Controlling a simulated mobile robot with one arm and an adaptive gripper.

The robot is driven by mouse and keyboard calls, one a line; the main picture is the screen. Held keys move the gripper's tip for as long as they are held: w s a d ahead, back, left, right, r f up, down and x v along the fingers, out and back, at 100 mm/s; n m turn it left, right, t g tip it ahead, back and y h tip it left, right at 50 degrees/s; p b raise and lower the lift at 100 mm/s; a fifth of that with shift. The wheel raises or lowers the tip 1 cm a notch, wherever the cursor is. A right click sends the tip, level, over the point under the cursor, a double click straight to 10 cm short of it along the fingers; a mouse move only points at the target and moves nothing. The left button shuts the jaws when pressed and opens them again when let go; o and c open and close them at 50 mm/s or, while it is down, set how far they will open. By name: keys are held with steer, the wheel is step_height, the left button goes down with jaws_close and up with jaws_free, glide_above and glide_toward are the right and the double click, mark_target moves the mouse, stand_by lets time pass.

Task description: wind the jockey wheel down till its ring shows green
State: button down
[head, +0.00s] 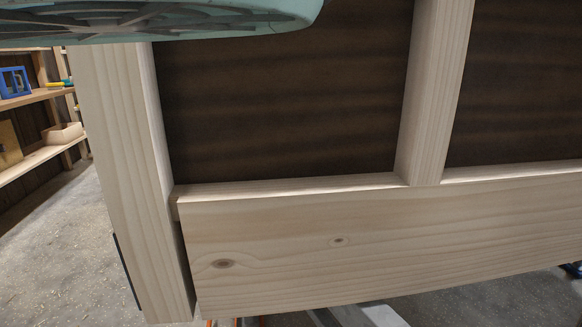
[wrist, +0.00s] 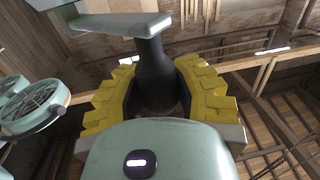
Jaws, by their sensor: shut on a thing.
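In the wrist view, my gripper (wrist: 157,95) has its yellow padded fingers closed around a dark upright grip (wrist: 152,72). The grip joins a flat grey arm (wrist: 118,24) above it, which looks like the crank of the jockey wheel. The fingers touch the grip from both sides. The jockey wheel itself and its ring are not visible in either view, so the ring's colour cannot be told. The head view does not show my gripper or the crank; it faces a wooden frame.
In the head view, a pale timber frame (head: 330,245) with dark panels (head: 285,95) stands close and fills most of the picture. Shelves (head: 42,96) with a blue item (head: 14,82) stand at the far left. Bare concrete floor (head: 60,240) shows at lower left.

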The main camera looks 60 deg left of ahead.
steer(key=shift+w+a+f+n+t, duration=0.3)
steer(key=shift+w+f, duration=0.05)
steer(key=shift+w, duration=0.1)
stand_by(0.4)
steer(key=c, duration=1.2)
jaws_free()
steer(key=shift+c, duration=0.2)
steer(key=o, duration=0.3)
steer(key=shift+w+a+r, duration=0.15)
steer(key=shift+a+r, duration=0.05)
steer(key=shift+o, duration=1.4)
steer(key=shift+d+r, duration=0.1)
steer(key=shift+s+d, duration=0.1)
steer(key=shift+s, duration=0.1)
steer(key=shift+r, duration=0.25)
